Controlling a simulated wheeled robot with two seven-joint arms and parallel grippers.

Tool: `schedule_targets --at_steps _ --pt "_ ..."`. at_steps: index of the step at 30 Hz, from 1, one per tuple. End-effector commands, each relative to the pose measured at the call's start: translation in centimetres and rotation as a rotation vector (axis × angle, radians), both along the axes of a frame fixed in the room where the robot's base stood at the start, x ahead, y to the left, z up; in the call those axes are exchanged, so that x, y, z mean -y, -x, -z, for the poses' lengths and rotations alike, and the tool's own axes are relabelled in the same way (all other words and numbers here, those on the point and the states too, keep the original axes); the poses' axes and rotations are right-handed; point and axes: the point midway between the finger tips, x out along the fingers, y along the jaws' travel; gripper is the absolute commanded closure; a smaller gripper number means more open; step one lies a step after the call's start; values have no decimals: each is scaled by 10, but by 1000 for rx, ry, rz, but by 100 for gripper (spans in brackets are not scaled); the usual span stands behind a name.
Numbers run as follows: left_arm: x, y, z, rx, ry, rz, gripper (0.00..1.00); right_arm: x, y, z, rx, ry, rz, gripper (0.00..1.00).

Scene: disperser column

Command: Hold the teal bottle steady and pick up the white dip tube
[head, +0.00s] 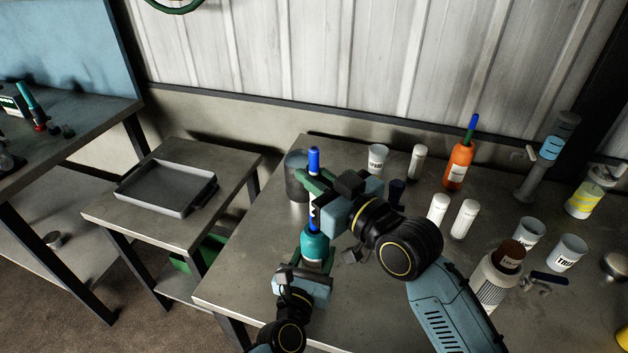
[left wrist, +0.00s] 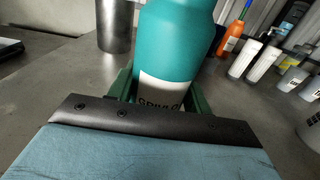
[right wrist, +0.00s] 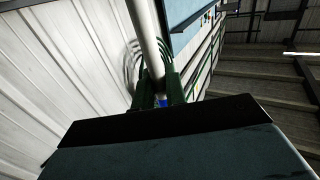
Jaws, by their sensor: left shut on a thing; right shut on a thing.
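The teal bottle (head: 316,245) stands upright near the front-left of the bench; it also shows with a white label in the left wrist view (left wrist: 175,40). My left gripper (head: 308,272) is shut on its body, a green finger on either side in the left wrist view. The white dip tube (head: 313,213) is upright above the bottle, with blue at its upper and lower parts. My right gripper (head: 318,188) is shut around it; the tube also runs between the green fingers in the right wrist view (right wrist: 146,40). I cannot tell whether its lower end touches the bottle.
A grey cylinder (head: 295,180) stands close behind the right gripper. White cups (head: 377,158), white bottles (head: 464,218) and an orange bottle (head: 459,166) stand to the right. An empty grey tray (head: 166,187) lies on the lower table at left.

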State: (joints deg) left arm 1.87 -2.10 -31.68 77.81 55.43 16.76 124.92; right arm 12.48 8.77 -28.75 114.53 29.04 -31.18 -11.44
Motion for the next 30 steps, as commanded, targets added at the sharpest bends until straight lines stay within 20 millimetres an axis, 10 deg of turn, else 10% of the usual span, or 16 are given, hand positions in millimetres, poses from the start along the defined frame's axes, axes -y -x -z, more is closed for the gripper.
schedule_targets --at_steps 6,17,30 --pt "0 0 1 -1 0 0 26 0 0 1 -1 -1 0 100" --pt "-2 5 1 -1 0 0 25 0 0 1 -1 0 0 100" --pt "-27 84 2 -3 -2 2 25 0 0 1 -1 -1 0 100"
